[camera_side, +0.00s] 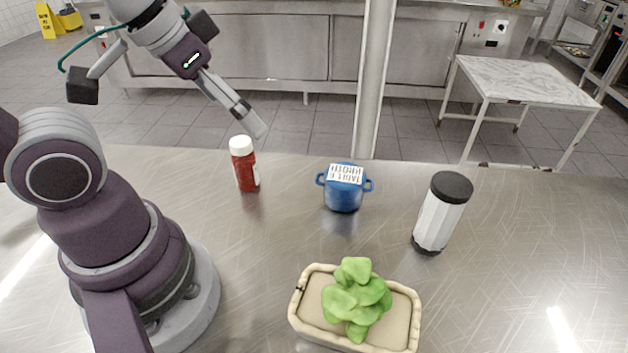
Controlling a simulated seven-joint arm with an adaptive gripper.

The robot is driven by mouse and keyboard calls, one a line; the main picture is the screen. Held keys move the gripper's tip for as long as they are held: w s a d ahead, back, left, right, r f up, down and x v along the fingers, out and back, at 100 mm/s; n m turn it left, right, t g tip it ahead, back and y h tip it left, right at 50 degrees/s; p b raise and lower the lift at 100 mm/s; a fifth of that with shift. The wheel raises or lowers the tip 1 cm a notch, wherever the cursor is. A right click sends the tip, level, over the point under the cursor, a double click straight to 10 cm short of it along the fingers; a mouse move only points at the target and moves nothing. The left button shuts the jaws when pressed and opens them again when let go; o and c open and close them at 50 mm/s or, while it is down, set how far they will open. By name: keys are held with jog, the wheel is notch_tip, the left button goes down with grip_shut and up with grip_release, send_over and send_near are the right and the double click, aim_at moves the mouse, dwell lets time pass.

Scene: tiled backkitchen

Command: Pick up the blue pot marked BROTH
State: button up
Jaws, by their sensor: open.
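A small blue pot (343,195) with two side handles stands upright on the steel table, near its far edge. A white label with dark letters that read upside down, seemingly including BROTH, lies on its top. My gripper (252,126) is open and empty, in the air to the upper left of the pot. It is above and behind the red bottle in the picture, well apart from the pot. Part of the gripper is seen edge-on.
A red bottle with a white cap (244,164) stands left of the pot. A white canister with a black lid (441,213) stands right of it. A beige tray (404,330) holding a green leafy thing (356,298) is in front. Bare steel tabletop (530,250) lies at right.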

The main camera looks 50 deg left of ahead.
jog(key=n+g, duration=0.6)
jog(key=n, duration=1.1)
send_over(344, 190)
jog(key=w+a, duration=0.2)
notch_tip(344, 190, down, 11)
jog(key=shift+a, duration=0.15)
jog(key=f, duration=1)
jog(key=shift+w, duration=0.25)
jog(key=c, duration=1.1)
jog(key=shift+o, duration=0.2)
jog(key=shift+r, duration=0.1)
